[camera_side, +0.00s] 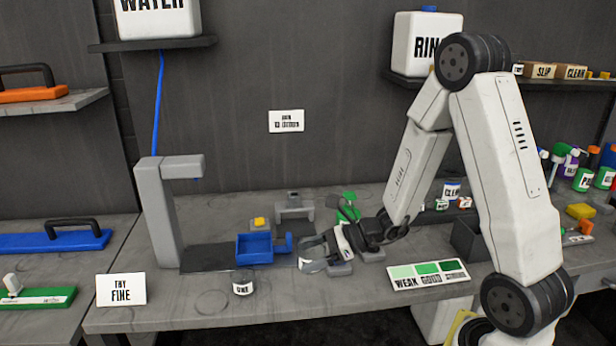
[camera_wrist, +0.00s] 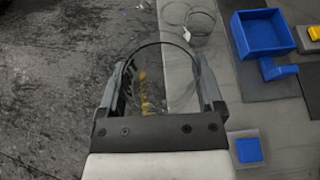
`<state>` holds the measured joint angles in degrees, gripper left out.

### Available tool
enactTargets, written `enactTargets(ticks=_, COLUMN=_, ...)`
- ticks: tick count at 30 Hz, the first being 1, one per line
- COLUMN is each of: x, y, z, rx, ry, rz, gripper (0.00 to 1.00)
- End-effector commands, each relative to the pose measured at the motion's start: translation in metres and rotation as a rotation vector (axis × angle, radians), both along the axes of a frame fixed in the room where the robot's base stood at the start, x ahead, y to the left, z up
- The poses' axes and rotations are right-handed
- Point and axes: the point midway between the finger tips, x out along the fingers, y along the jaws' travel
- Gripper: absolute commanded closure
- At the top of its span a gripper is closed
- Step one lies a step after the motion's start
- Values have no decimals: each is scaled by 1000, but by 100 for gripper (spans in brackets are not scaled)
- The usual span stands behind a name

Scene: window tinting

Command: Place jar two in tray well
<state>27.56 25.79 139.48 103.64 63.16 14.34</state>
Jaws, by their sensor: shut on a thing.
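My gripper (camera_wrist: 160,88) is shut on a clear glass jar (camera_wrist: 158,70), with one finger on each side of its wall. The jar's open rim faces the wrist camera, and yellowish specks show through the glass. Its label is not readable, so I cannot confirm its number. In the side view my gripper (camera_side: 318,250) is low over the bench, right of the blue tray (camera_side: 256,250). The tray also shows in the wrist view (camera_wrist: 237,36), up and right of the held jar, with an open square well and a small side bracket. The held jar is apart from it.
Another jar (camera_side: 243,288), labelled ONE, stands in front of the tray; it also shows in the wrist view (camera_wrist: 201,28). A grey post (camera_side: 160,215) rises left of the tray. A WEAK/GOOD colour card (camera_side: 429,275) lies at right.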

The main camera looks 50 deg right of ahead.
Motion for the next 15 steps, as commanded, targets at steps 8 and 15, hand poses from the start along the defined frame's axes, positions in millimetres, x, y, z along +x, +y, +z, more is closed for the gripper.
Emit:
enactTargets(ticks=8, x=40, y=11, z=-2, rx=3, ry=0, rz=-135, gripper=76)
enactTargets(ticks=15, x=60, y=17, z=-4, rx=12, ry=7, rz=-220, gripper=76)
